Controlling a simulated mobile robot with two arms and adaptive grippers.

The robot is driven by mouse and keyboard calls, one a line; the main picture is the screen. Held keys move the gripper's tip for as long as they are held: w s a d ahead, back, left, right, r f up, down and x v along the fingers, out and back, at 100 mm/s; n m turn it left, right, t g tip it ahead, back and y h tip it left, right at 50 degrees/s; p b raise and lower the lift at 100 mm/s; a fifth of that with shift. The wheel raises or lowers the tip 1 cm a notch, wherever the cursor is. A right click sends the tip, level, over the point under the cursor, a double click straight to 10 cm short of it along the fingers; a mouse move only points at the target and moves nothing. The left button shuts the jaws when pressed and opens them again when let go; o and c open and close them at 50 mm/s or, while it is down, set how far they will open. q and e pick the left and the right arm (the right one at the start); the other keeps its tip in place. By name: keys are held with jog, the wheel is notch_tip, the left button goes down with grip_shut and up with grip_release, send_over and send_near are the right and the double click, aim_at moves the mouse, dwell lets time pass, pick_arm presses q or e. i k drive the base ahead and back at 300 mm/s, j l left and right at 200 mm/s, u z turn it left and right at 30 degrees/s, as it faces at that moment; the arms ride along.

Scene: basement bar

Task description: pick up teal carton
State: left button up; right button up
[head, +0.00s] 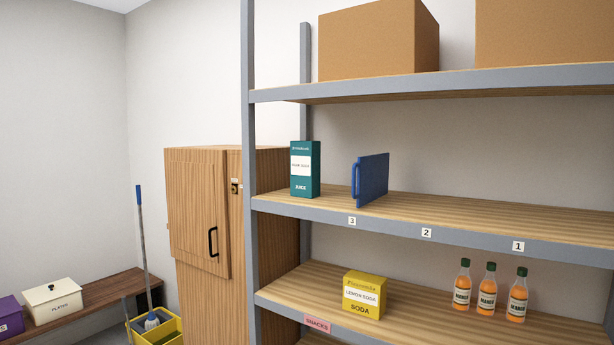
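The teal carton (305,169) stands upright on the middle shelf in the head view, at the shelf's left end near the grey upright post. It has a white label band and the word "JUICE" or similar low on its front. A blue panel with a handle (372,180) stands on the same shelf, just right of the carton, with a gap between them. Neither of my grippers shows in the head view, so whether they are open or shut is not shown.
The middle shelf (470,212) is clear right of the blue panel. Below are a yellow soda box (364,295) and orange bottles (488,289). Cardboard boxes (375,42) sit above. A wooden cabinet (205,215), mop bucket (158,330) and bench (100,300) are left.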

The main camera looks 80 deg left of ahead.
aim_at(305, 155)
jog(key=u, duration=2.6)
